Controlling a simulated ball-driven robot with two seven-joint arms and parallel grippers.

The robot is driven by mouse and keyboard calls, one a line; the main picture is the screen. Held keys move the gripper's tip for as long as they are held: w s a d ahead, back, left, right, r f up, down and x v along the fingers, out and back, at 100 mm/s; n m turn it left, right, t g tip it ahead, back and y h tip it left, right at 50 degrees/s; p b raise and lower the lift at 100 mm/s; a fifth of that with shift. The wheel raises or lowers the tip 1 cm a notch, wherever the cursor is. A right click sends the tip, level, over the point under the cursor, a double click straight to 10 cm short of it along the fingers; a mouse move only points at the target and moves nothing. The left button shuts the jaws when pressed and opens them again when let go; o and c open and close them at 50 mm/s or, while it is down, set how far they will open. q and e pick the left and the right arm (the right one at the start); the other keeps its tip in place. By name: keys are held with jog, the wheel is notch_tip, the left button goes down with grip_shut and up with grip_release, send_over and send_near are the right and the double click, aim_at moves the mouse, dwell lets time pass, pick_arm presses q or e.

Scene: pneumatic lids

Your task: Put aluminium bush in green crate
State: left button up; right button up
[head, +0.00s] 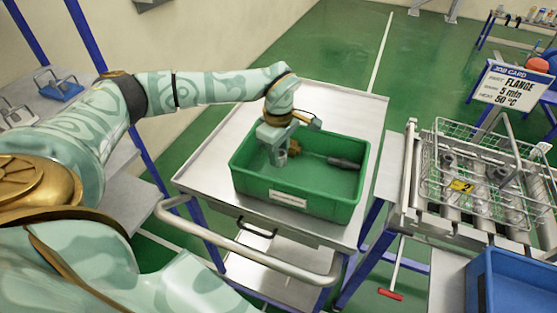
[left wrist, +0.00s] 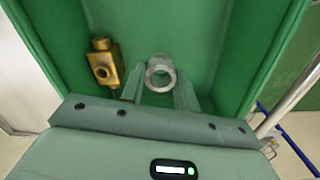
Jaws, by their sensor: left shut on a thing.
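The green crate (head: 325,207) stands on a metal trolley in the head view. Its walls also fill much of the left wrist view (left wrist: 228,45). My left gripper (head: 279,163) reaches down inside the left part of the crate. In the left wrist view it is shut on the aluminium bush (left wrist: 160,70), a pale grey ring between the two fingertips, over the crate's floor. I cannot tell whether the bush touches the floor. In the head view I cannot make the bush out at the fingers. My right gripper is not in view.
A brass fitting (left wrist: 102,62) lies in the crate near the gripper, and a dark grey part (head: 345,162) lies toward its right wall. The trolley top (head: 330,98) is bare around the crate. A wire basket (head: 475,150) and blue crate (head: 515,285) stand at right.

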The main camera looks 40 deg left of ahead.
pick_arm(q)
jog(key=shift+a+f, duration=0.15)
jog(key=shift+f, duration=1.55)
jog(key=shift+f, duration=0.1)
jog(key=o, duration=1)
notch_tip(320, 180, up, 12)
jog(key=shift+r+p, duration=0.1)
jog(key=shift+p, duration=0.4)
